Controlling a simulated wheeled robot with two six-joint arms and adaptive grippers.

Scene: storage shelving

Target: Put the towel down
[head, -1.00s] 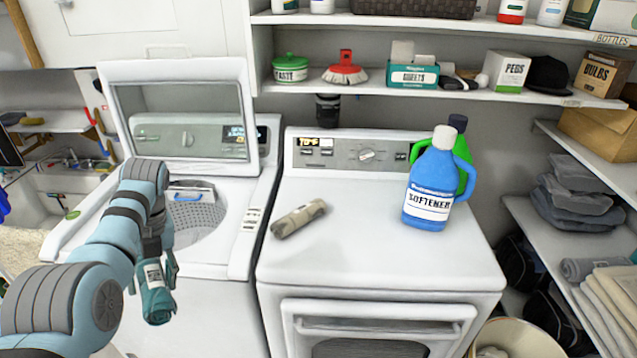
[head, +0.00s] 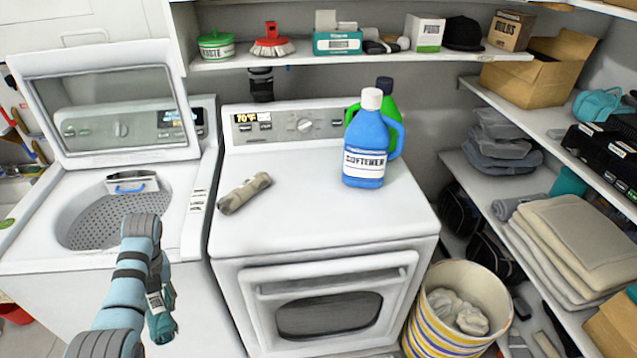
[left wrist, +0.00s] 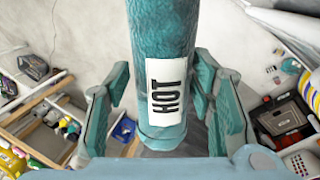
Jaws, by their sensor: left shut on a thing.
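A teal rolled towel (head: 161,326) with a white label is in my left gripper (head: 157,284), in front of the washer and left of the dryer. In the left wrist view the towel (left wrist: 163,40) stands between the two fingers (left wrist: 165,115), and its label reads HOT. The gripper is shut on it. A beige-grey rolled towel (head: 245,193) lies on the left part of the white dryer's top (head: 300,225). My right gripper is not in view.
Blue softener (head: 366,150) and a green bottle (head: 394,112) stand at the dryer's back right. The washer (head: 194,215) is open at left. A striped basket (head: 430,325) holds pale cloth. Folded towels (head: 580,235) lie on the right shelves. The dryer's front top is clear.

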